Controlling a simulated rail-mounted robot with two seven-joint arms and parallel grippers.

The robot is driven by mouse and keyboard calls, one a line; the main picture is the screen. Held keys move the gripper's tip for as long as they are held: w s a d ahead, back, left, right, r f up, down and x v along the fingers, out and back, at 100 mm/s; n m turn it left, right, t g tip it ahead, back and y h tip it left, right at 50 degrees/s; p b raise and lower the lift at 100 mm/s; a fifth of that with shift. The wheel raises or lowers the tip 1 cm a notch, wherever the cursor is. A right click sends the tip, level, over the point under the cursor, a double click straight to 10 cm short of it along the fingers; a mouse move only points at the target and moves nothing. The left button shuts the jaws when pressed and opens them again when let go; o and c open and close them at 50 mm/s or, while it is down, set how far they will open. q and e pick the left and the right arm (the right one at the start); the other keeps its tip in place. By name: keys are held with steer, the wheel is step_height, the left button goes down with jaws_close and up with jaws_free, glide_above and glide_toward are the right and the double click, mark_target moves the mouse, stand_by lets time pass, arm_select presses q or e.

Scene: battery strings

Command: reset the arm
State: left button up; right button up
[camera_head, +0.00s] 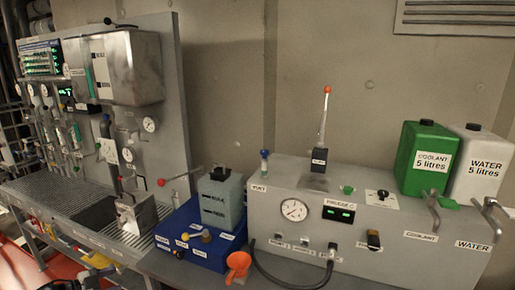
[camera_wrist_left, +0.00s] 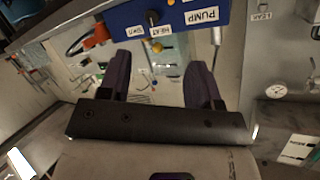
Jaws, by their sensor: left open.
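My left gripper (camera_wrist_left: 159,62) shows in the left wrist view with its two dark fingers spread apart. Nothing is between the fingertips that I can tell as held. Beyond them is a blue panel (camera_wrist_left: 185,22) with labels such as PUMP and HEAT. I cannot make out my left gripper clearly in the head view. My right gripper is in neither view.
A grey bench unit (camera_head: 270,225) carries an upright lever with an orange knob (camera_head: 327,90), a green coolant container (camera_head: 425,160) and a white water container (camera_head: 478,165). A blue base (camera_head: 205,250) holds a grey-green tank (camera_head: 222,200). A grated bench (camera_head: 60,190) stands left.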

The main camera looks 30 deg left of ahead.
arm_select(q)
step_height(320, 180, down, 8)
steer(key=s+g+y, duration=0.3)
steer(key=g+y, duration=0.4)
steer(key=y, duration=0.1)
steer(key=s+d+f+g+y, duration=0.1)
steer(key=s+d+f+g, duration=0.15)
steer(key=d, duration=0.45)
steer(key=s+d+f+g+y, duration=0.1)
steer(key=s+d+f, duration=0.1)
steer(key=s+d, duration=0.35)
steer(key=s+d+r+n+h, duration=0.1)
steer(key=s+d+n+h, duration=0.15)
steer(key=d, duration=1.05)
steer(key=s+d+r+n+h, duration=0.1)
steer(key=s+d+r+h, duration=0.15)
steer(key=d, duration=1.05)
steer(key=s+d+n+h, duration=0.2)
steer(key=d+h, duration=0.1)
steer(key=d, duration=1)
step_height(320, 180, up, 31)
steer(key=p, duration=3.1)
steer(key=shift+a+r, duration=0.2)
steer(key=shift+a, duration=0.25)
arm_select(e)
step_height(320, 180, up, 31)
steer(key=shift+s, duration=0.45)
